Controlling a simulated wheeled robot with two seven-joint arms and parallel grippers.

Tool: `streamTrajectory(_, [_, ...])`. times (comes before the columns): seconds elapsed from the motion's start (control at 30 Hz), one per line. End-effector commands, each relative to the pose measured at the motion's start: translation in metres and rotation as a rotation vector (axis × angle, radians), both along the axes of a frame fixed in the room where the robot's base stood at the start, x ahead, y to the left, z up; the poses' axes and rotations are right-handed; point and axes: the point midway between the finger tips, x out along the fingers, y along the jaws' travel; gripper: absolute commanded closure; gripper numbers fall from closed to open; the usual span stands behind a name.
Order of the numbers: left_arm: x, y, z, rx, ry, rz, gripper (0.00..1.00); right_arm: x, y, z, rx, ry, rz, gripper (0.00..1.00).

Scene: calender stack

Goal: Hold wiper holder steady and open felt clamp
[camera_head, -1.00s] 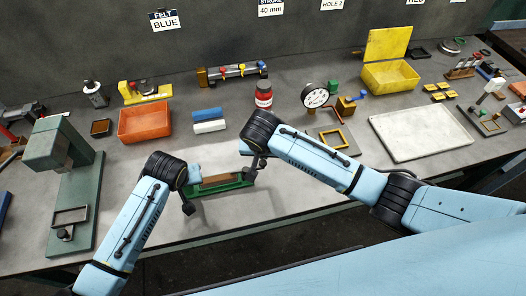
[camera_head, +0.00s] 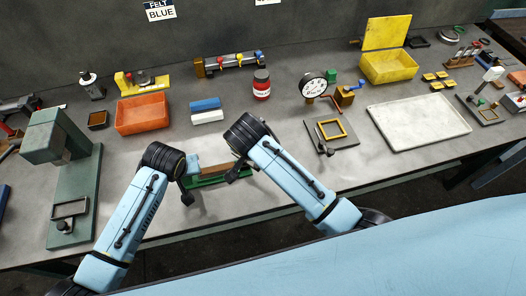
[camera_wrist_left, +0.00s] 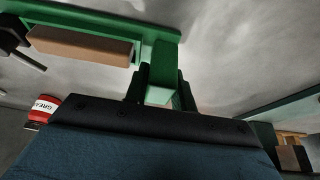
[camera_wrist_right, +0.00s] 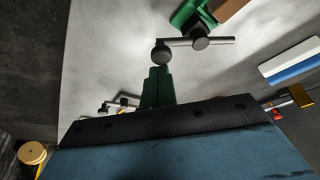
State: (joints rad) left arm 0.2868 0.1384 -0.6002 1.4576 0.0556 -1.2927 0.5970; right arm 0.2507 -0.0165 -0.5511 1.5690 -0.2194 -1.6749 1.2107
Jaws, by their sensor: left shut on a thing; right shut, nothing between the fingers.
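The wiper holder (camera_head: 222,181) is a long green base bearing a brown block, probably the felt (camera_head: 215,169), on the bench. The left wrist view shows its green body (camera_wrist_left: 120,18) and the brown block (camera_wrist_left: 85,45). My left gripper (camera_wrist_left: 160,88) is shut on a green part at the holder's end. My right gripper (camera_wrist_right: 156,72) is shut and empty beside the other end. Its tips are close to a dark bar with round knobs, apparently the felt clamp's lever (camera_wrist_right: 200,43); contact is unclear. My arms partly hide the holder in the head view.
Blue and white blocks (camera_head: 207,110), an orange bin (camera_head: 143,114) and a red jar (camera_head: 261,85) stand behind the holder. A green press (camera_head: 70,190) is at the left. A dial gauge (camera_head: 313,86) and white tray (camera_head: 418,121) are at the right. The bench front is clear.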

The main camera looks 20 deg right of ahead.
Motion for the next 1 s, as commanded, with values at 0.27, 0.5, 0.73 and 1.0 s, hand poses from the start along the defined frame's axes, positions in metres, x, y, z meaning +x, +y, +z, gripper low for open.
streamTrajectory(0.27, [0.000, 0.000, 0.001, -0.001, -0.002, 0.001, 1.00, -0.006, 0.006, 0.000, 0.001, 0.000, 0.001, 1.00])
streamTrajectory(0.5, [0.000, -0.001, 0.001, -0.001, -0.002, 0.000, 1.00, -0.004, 0.006, 0.000, 0.000, 0.000, 0.001, 1.00])
streamTrajectory(0.73, [0.000, -0.001, 0.001, -0.001, -0.002, 0.000, 1.00, 0.006, 0.009, 0.000, 0.002, -0.001, 0.000, 1.00])
streamTrajectory(1.0, [0.000, -0.001, 0.001, -0.001, -0.002, 0.000, 1.00, 0.010, 0.010, 0.000, 0.001, -0.001, 0.000, 1.00])
